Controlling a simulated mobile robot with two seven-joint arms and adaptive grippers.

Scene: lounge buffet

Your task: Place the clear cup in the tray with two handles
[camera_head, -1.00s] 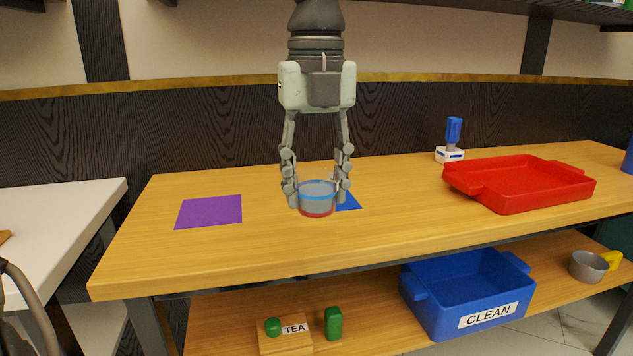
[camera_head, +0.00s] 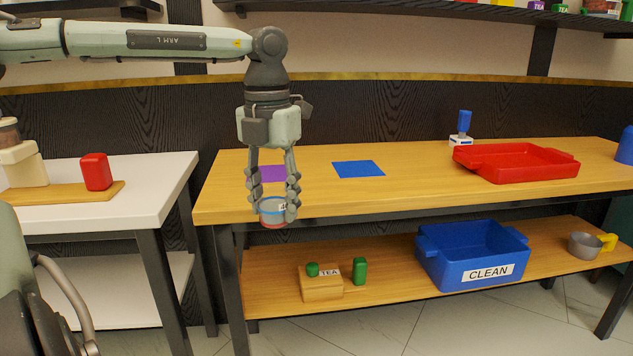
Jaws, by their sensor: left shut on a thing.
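My left gripper (camera_head: 273,212) is shut on the clear cup (camera_head: 271,211), a short see-through cup with a blue upper band and a reddish base. It holds the cup upright at the front edge of the wooden table; the fingers hide its sides. A red tray (camera_head: 519,175) with a handle at each end stands on the table at the right, well apart from the cup. A blue bin (camera_head: 472,268) labelled CLEAN, also with end handles, is on the lower shelf. My right gripper is not in view.
A blue mat (camera_head: 358,169) and a purple mat (camera_head: 269,174) lie on the wooden table (camera_head: 420,187). A blue-handled object (camera_head: 463,127) stands behind the red tray. The lower shelf holds a TEA box (camera_head: 321,288), a green container (camera_head: 359,271) and a grey cup (camera_head: 585,245).

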